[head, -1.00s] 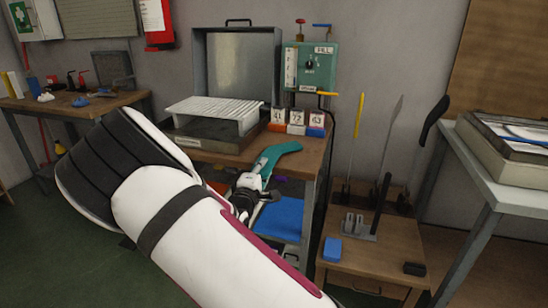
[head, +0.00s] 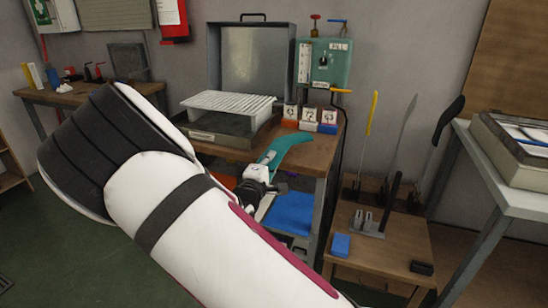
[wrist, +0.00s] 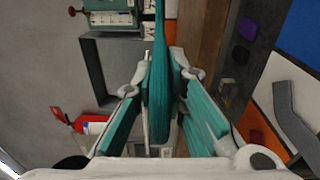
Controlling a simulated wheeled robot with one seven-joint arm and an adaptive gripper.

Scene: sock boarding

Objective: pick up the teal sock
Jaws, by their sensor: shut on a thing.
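The teal sock (head: 287,149) shows in the head view above the front right part of the wooden bench. In the wrist view the sock (wrist: 160,75) runs up from between the fingers as a long narrow strip. My gripper (wrist: 158,115) is shut on the sock, with teal finger pads on both sides of it. In the head view my gripper (head: 262,178) is at the bench's front edge, partly hidden by my arm. Whether the sock touches the bench top is hard to tell.
The wooden bench (head: 318,150) carries an open metal box with a white rack (head: 228,103) and several numbered blocks (head: 308,117). A teal control box (head: 323,63) stands behind. To the right, a low wooden table (head: 375,250) holds upright tools and a blue block (head: 341,245).

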